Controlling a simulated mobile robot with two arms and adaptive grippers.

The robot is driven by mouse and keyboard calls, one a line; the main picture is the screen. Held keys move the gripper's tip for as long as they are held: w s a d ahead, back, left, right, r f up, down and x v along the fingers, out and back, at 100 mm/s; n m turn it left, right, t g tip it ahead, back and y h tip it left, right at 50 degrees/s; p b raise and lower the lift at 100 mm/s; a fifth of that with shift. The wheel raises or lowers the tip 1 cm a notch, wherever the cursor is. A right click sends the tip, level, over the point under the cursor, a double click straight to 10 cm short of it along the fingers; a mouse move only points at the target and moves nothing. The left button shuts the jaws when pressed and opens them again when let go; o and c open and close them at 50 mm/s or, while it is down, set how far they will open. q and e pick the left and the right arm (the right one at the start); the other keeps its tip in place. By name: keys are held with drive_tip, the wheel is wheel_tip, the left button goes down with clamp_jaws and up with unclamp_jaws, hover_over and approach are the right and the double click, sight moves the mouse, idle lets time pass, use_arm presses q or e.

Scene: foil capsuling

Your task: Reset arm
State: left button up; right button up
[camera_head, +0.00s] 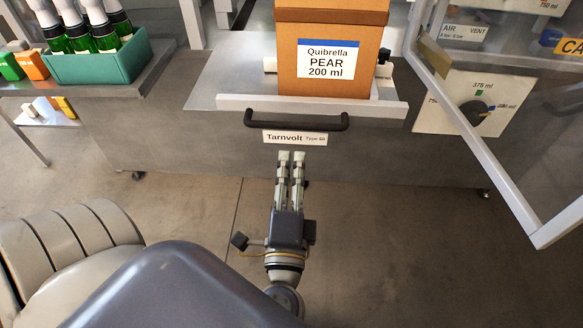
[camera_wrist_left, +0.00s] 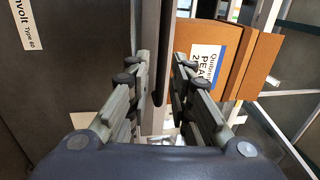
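My left gripper (camera_head: 291,156) reaches up from the bottom middle in the head view, its two fingers parallel with a gap between the tips. In the left wrist view the fingers (camera_wrist_left: 160,75) stand apart, with nothing visibly clamped between them. The black handle (camera_head: 296,124) of the drawer-like tray is just beyond the fingertips; the handle (camera_wrist_left: 166,60) also shows between the fingers in the wrist view. I cannot tell whether the fingers touch it. My right gripper is in neither view.
A brown box (camera_head: 325,92) labelled Quibrella PEAR stands on the metal tray (camera_head: 235,75). A green crate (camera_head: 100,68) of bottles is at upper left. An open glass door frame (camera_head: 490,160) hangs at right, near a dial panel (camera_head: 470,103). Floor around my gripper is clear.

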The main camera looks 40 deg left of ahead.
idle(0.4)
use_arm(q)
drive_tip(key=s+f+n+g+h, duration=0.35)
drive_tip(key=f+g, duration=0.25)
drive_tip(key=f, duration=1.2)
drive_tip(key=s+f+n+g+h, duration=0.2)
drive_tip(key=f+n+g+h, duration=0.3)
drive_tip(key=f, duration=1.3)
drive_tip(key=s+d+f+n+g+h, duration=0.1)
drive_tip(key=s+d+f+g+h, duration=0.1)
drive_tip(key=s+d+f+g, duration=0.35)
drive_tip(key=s+a+f+p, duration=0.2)
drive_tip(key=s+f+p, duration=0.1)
drive_tip(key=s+p, duration=0.5)
drive_tip(key=s+a+f+p, duration=0.3)
drive_tip(key=s+p, duration=0.6)
drive_tip(key=s, duration=0.2)
drive_tip(key=shift+f, duration=0.15)
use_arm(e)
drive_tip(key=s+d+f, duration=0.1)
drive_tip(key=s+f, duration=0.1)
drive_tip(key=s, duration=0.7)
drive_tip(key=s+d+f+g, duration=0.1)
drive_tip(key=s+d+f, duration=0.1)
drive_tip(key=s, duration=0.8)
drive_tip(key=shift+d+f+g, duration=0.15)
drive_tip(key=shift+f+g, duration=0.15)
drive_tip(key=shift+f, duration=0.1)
